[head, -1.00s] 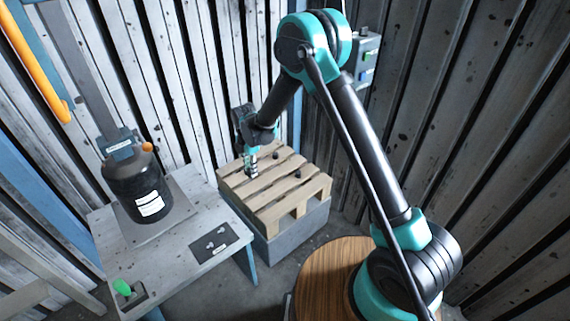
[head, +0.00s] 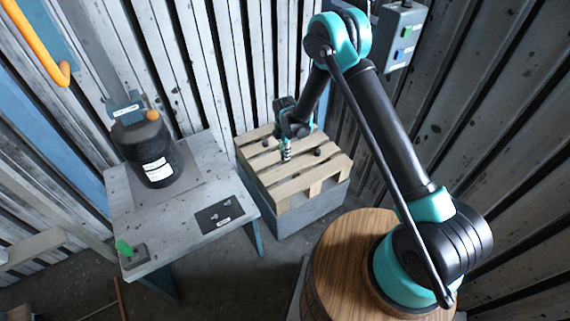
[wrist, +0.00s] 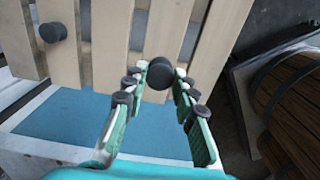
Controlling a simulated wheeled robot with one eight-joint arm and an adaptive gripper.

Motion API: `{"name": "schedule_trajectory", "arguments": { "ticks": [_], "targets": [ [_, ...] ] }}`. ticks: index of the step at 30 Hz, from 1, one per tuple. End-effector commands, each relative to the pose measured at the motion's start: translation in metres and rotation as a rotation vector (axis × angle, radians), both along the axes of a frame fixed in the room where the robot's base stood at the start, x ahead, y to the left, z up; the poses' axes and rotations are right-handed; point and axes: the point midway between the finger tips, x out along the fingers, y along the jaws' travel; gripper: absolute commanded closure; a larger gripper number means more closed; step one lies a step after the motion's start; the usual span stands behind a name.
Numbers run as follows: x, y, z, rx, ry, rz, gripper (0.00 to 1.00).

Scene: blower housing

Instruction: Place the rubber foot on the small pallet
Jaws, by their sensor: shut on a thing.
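The rubber foot (wrist: 160,73) is a small dark round piece between my fingertips in the wrist view. My gripper (head: 286,156) is shut on it, low over the slats of the small wooden pallet (head: 302,187). In the wrist view my gripper (wrist: 162,82) has its fingers on both sides of the foot, and pale pallet slats (wrist: 108,38) lie behind. I cannot tell whether the foot touches a slat. Another dark foot (wrist: 53,32) sits on the slats at upper left of the wrist view. A dark piece (head: 317,151) stands on the pallet right of my gripper.
The pallet rests on a grey block (head: 305,212). A grey bench (head: 160,232) at left carries a black canister (head: 150,155), a dark plate (head: 220,214) and a green-topped item (head: 124,248). A control box (head: 402,35) hangs on the wall behind my arm.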

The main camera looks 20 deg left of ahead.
Motion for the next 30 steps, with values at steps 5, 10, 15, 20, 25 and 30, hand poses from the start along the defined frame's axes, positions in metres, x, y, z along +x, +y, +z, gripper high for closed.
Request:
{"name": "schedule_trajectory", "arguments": {
  "ticks": [5, 10, 15, 20, 25, 30],
  "targets": [
    [0.000, 0.000, -0.034, 0.000, 0.000, 0.000, 0.93],
    [0.000, 0.000, -0.047, 0.000, 0.000, 0.000, 0.93],
    [0.000, 0.000, -0.059, 0.000, 0.000, 0.000, 0.93],
    [0.000, 0.000, -0.081, 0.000, 0.000, 0.000, 0.93],
    [0.000, 0.000, -0.085, 0.000, 0.000, 0.000, 0.93],
    [0.000, 0.000, -0.086, 0.000, 0.000, 0.000, 0.93]
  ]
}}
